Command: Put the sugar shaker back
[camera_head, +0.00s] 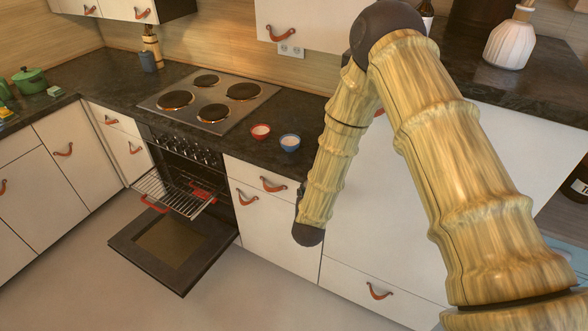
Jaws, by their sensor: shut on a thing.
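I see no sugar shaker that I can make out in the head view. My arm reaches up from the lower right, bends at a dark joint near the top, and comes down in front of the counter and white cabinets. It ends in a dark rounded wrist joint. My gripper cannot be seen; it is hidden behind or beyond this wrist, so I cannot see what it holds.
The oven door (172,250) hangs open with its rack (172,192) pulled out. A white ribbed vase (511,43) stands at upper right. The left floor is clear.

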